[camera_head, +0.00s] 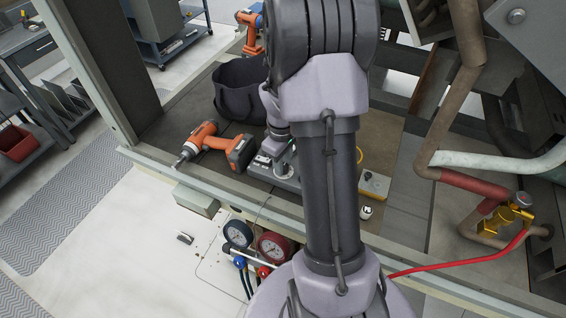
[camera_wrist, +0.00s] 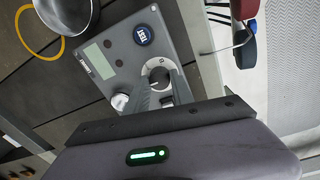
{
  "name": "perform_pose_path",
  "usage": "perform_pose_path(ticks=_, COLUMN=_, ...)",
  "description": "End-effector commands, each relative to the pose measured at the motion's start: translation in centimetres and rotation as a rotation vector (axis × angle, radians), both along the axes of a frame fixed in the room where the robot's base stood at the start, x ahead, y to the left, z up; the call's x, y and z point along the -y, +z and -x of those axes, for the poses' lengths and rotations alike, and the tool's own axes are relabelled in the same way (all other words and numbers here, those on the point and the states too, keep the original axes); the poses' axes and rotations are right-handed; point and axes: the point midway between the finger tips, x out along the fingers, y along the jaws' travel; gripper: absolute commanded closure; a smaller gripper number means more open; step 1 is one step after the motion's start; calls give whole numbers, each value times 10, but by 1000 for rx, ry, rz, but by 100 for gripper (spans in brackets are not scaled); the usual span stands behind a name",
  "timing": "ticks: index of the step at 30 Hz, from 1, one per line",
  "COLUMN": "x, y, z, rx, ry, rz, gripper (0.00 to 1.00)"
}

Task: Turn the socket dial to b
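The socket dial (camera_wrist: 156,73) is a small round, pale-rimmed dial on a dark grey test box (camera_wrist: 122,42), in the wrist view. My gripper (camera_wrist: 161,84) reaches over it, with one grey finger on each side of its lower part. The fingers are apart, and I see no clear contact with the dial. The finger nearest the left hides part of the box. The dial's letters and pointer are too small to read. In the head view the box (camera_head: 284,183) lies on the roof deck, partly behind my arm.
An orange drill (camera_head: 212,146) lies left of the box, with a dark bag (camera_head: 240,92) behind. Gauges (camera_head: 272,247) hang below the deck edge; pipes stand at right.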

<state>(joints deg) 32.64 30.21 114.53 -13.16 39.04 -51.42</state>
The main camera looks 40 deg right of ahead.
Motion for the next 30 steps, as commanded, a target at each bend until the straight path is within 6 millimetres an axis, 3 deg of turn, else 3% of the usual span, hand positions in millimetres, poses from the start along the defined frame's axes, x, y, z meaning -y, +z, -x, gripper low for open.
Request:
perform_pose_path(ticks=14, x=0, y=0, z=0, rx=1, ry=-85, rz=1, gripper=100)
perform_pose_path(ticks=30, x=1, y=0, z=-1, rx=1, ry=-561, rz=1, gripper=100)
